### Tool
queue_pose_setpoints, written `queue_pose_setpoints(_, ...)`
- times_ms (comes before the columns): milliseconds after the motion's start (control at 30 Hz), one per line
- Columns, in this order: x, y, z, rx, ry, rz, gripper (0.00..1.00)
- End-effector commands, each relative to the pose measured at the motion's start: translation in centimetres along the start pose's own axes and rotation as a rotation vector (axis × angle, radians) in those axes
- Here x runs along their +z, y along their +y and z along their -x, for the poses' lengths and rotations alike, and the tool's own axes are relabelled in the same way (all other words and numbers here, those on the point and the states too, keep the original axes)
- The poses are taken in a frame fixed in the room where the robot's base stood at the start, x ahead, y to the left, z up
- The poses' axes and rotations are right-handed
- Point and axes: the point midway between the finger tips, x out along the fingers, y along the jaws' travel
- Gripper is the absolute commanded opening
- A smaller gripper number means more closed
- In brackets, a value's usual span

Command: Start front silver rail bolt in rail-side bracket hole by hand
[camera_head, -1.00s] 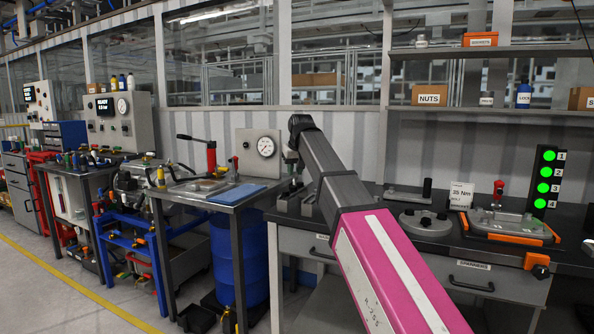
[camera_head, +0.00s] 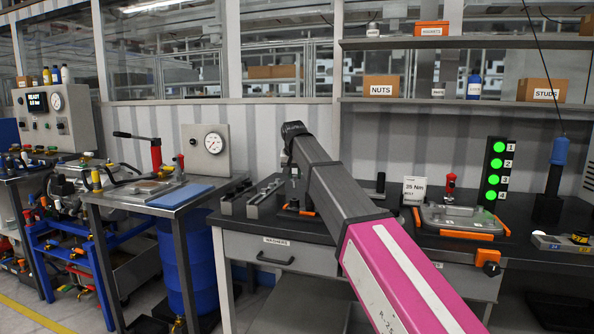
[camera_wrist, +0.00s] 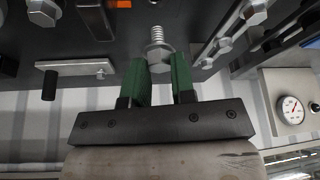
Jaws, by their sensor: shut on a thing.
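In the wrist view, my gripper (camera_wrist: 159,70) has its two green fingers closed about the head of a silver bolt (camera_wrist: 157,36). The bolt's threaded shank points away from the fingers, toward the top of the picture. Other silver bolts (camera_wrist: 222,46) stand to the right of the held one, apart from it. In the head view, my gripper is mostly hidden behind my arm, low over the left part of the dark bench (camera_head: 335,225). I cannot make out the rail-side bracket or its hole in either view.
Grey slotted blocks (camera_head: 264,197) sit on the bench left of my arm. An orange-trimmed fixture (camera_head: 457,218) with a red clamp, a 35 Nm card (camera_head: 414,190) and a lit green indicator stack (camera_head: 497,168) stand to the right. A gauge panel (camera_head: 207,153) stands left.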

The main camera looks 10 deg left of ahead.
Motion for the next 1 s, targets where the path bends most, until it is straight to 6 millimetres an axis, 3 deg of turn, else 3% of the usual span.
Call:
queue_pose_setpoints(267,1.4,0.1,-3.2,0.000,-0.001,0.000,0.00)
queue_pose_setpoints(1000,1.0,0.5,-3.1,-0.278,0.000,0.666,0.00)
